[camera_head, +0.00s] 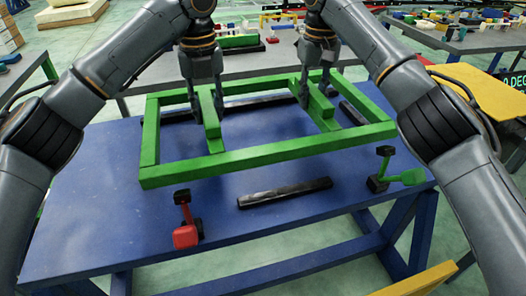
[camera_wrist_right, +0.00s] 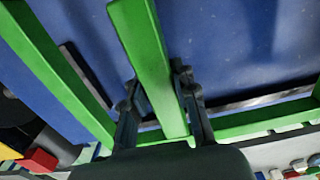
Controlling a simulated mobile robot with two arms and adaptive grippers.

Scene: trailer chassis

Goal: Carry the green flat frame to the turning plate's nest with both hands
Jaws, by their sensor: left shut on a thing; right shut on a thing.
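The green flat frame (camera_head: 262,156) is a rectangle with two inner crossbars, spanning the blue table in the head view. It looks raised a little above the tabletop, roughly level. My left gripper (camera_head: 207,106) is shut on the left crossbar. My right gripper (camera_head: 318,92) is shut on the right crossbar. In the right wrist view the crossbar (camera_wrist_right: 143,55) runs between the fingers of my right gripper (camera_wrist_right: 158,92). I cannot clearly make out the turning plate or its nest.
The blue table (camera_head: 90,210) carries a black bar (camera_head: 285,193) in front of the frame, with more dark bars behind. A red clamp (camera_head: 186,235) and a green clamp (camera_head: 408,177) stand near its front edge. A grey table (camera_head: 275,58) with parts stands behind.

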